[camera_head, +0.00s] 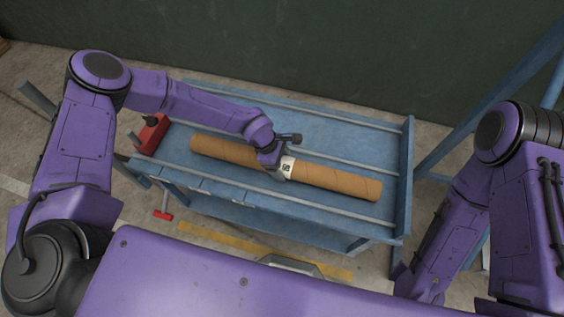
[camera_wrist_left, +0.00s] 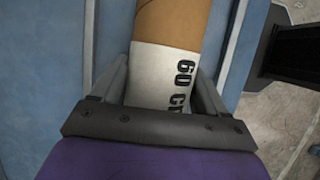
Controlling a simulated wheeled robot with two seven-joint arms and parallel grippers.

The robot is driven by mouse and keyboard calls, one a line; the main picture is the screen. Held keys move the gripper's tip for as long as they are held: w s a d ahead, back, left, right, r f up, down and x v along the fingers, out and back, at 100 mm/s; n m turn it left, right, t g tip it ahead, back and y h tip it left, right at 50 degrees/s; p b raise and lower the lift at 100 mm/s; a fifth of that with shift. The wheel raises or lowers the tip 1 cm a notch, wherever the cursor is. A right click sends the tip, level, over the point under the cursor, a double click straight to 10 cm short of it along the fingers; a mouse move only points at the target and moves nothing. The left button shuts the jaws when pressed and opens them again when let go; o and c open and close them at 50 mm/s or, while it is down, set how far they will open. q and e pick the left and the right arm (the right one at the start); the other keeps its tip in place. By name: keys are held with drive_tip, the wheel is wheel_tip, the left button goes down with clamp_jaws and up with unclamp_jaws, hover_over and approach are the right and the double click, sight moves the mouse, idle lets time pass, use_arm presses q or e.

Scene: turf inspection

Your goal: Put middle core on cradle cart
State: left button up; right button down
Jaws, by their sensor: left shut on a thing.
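A long brown cardboard core (camera_head: 338,180) with a white label around its middle lies lengthwise on the blue cart (camera_head: 392,147), between the cart's light rails. My left gripper (camera_head: 286,160) is at the labelled middle of the core and is shut on it. In the left wrist view, the fingers of my left gripper (camera_wrist_left: 163,100) sit on either side of the white label of the core (camera_wrist_left: 170,25), which reads "60" and further letters that are partly hidden. Part of my right arm shows at the right of the head view, but its gripper is out of sight.
A red object (camera_head: 152,134) is at the cart's left end, and a red-ended handle (camera_head: 163,216) hangs below it. A dark wall (camera_head: 300,50) stands behind the cart. Blue frame posts (camera_head: 500,95) rise at the right. A yellow stripe (camera_head: 215,236) marks the floor in front.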

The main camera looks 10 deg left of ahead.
use_arm(q)
drive_tip(key=shift+w+f, duration=0.1)
drive_tip(key=shift+f, duration=0.15)
drive_tip(key=o, duration=1.6)
drive_tip(key=b+v, duration=0.1)
drive_tip(key=v, duration=1.1)
drive_tip(key=shift+d, duration=0.1)
